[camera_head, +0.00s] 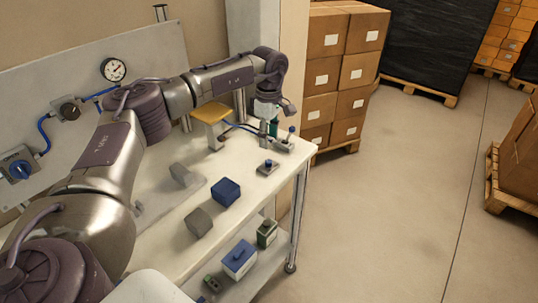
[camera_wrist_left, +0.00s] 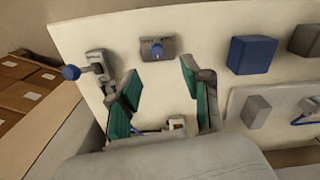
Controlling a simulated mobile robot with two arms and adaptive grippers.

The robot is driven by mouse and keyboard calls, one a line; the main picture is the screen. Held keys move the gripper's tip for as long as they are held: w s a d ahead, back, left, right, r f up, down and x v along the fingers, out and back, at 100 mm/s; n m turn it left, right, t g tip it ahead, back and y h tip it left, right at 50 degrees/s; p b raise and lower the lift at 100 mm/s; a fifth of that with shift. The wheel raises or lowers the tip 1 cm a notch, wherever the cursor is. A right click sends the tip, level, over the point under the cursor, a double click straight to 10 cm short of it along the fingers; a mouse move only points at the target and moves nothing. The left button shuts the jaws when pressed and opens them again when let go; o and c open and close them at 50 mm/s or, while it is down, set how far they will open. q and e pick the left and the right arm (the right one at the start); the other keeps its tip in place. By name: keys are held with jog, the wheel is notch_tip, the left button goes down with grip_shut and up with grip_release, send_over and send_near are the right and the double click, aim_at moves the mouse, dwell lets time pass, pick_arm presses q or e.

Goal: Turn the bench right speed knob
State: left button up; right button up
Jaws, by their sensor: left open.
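The speed knob (camera_head: 267,167) sits on the bench top near its right edge. It is a small dark grey box with a blue-topped dial. In the left wrist view the knob (camera_wrist_left: 157,48) shows from above, just beyond the fingertips and apart from them. My left gripper (camera_head: 270,128) hangs over the far right end of the bench. In the left wrist view its green-padded fingers (camera_wrist_left: 159,72) are spread wide with nothing between them. My right gripper is not in view.
A lever with a blue ball (camera_head: 291,130) stands beside the knob; it shows at left in the wrist view (camera_wrist_left: 71,72). A blue block (camera_head: 227,192), grey blocks (camera_head: 199,222) and a yellow-topped stand (camera_head: 212,114) are on the bench (camera_head: 172,225).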

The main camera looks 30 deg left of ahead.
pick_arm(q)
send_over(268, 160)
notch_tip(268, 160, down, 4)
jog(key=shift+s+d+f+p, duration=0.15)
jog(key=shift+f+p, duration=0.1)
jog(key=shift+p, duration=0.15)
notch_tip(268, 160, down, 4)
jog(key=shift+r+p, duration=0.15)
jog(key=shift+p, duration=0.15)
jog(key=shift+f, duration=0.6)
jog(key=shift+c, duration=1)
jog(key=c, duration=0.5)
grip_shut()
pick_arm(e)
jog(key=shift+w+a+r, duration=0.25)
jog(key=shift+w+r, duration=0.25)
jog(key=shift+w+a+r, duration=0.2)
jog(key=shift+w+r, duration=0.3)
